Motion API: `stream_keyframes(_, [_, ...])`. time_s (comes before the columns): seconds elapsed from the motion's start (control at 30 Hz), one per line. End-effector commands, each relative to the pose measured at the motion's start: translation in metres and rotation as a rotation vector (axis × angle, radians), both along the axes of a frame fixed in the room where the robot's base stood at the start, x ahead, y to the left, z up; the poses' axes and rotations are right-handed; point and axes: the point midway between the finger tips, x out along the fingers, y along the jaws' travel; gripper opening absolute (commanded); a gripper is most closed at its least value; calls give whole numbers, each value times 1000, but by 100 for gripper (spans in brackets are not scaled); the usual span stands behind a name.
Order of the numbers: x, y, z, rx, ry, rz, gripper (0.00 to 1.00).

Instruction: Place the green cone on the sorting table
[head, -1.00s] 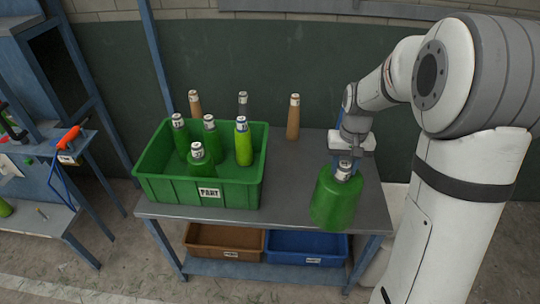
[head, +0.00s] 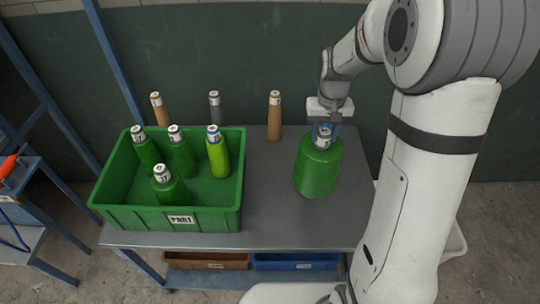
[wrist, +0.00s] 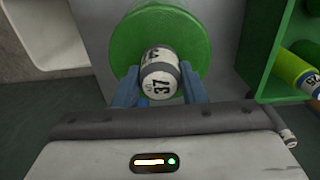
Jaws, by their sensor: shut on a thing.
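The green cone (head: 318,168) is a wide, bottle-shaped green piece with a narrow labelled top. It is upright at the right part of the grey metal sorting table (head: 268,205). My gripper (head: 323,127) points down above it, with its blue fingers shut on the narrow top. In the wrist view the cone (wrist: 190,35) shows its round green body from above and a label reading 37, between the fingers of my gripper (wrist: 160,88). I cannot tell whether its base touches the tabletop.
A green crate (head: 165,218) with several green pieces stands on the table's left. Two brown bottles (head: 275,118) and a grey bottle (head: 215,107) stand along the back. A brown bin (head: 205,261) and a blue bin (head: 295,261) sit below. Tabletop between crate and cone is clear.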

Motion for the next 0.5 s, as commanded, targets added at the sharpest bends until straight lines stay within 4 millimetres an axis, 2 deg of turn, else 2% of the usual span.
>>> stream_keyframes(0.17, [0, -2, -9, 0, 0, -5, 0])
stream_keyframes(0.4, [0, -3, -46, 0, 1, -6, 0])
stream_keyframes(0.5, [1, -3, -56, 0, -1, -7, 0])
